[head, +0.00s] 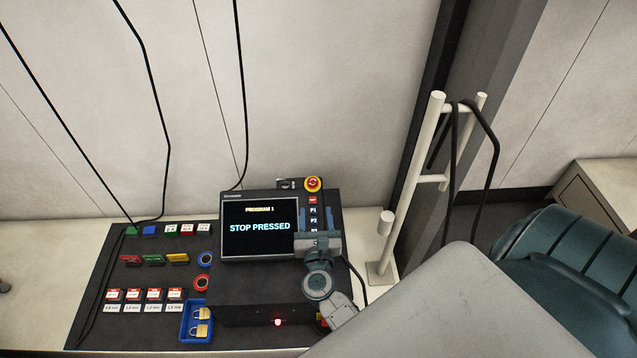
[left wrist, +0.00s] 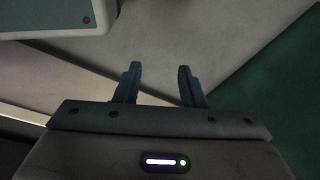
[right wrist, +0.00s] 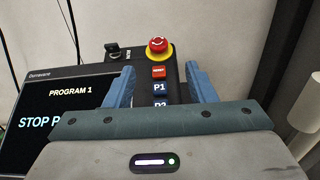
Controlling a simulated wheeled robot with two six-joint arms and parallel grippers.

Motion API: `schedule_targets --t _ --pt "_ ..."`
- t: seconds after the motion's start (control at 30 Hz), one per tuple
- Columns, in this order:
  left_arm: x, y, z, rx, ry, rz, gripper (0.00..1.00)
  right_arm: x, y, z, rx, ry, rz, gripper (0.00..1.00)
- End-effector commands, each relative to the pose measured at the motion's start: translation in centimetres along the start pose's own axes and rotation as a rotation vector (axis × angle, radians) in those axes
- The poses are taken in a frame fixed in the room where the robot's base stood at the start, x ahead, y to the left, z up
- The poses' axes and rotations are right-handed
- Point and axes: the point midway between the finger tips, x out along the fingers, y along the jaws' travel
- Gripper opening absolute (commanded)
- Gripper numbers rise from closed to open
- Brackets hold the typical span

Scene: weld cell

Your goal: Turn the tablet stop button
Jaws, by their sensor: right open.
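The red stop button (head: 313,184) on a yellow ring sits at the top right corner of the tablet. It also shows in the right wrist view (right wrist: 158,46), with white arrows on its cap. The tablet screen (head: 257,228) reads "PROGRAM 1" and "STOP PRESSED". My right gripper (head: 318,238) is over the tablet's right-hand key strip, below the stop button. In the right wrist view its two blue fingers (right wrist: 160,85) are spread, with the button beyond them and nothing between. My left gripper (left wrist: 158,78) shows only in the left wrist view, fingers apart and empty.
A key switch (right wrist: 118,50) is left of the stop button, and keys such as P1 (right wrist: 160,88) are below it. Padlocks in a blue tray (head: 197,321), tape rolls (head: 203,283) and coloured blocks lie left. A white post rack (head: 413,170) stands right.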

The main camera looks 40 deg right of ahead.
Motion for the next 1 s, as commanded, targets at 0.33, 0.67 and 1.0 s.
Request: schedule_targets --t 0.33,0.67,1.0 --pt "3.0 -0.2 2.8 -0.004 -0.012 -0.001 0.36 6.4 0.1 0.4 -0.007 -0.004 0.004 0.5" --pt "4.3 -0.2 4.1 -0.005 -0.014 -0.001 0.36 9.8 0.0 0.2 -0.007 -0.002 0.004 0.5" --pt "4.4 -0.2 4.1 -0.005 -0.013 -0.001 0.36 10.0 0.1 0.1 -0.006 -0.002 0.004 0.41"
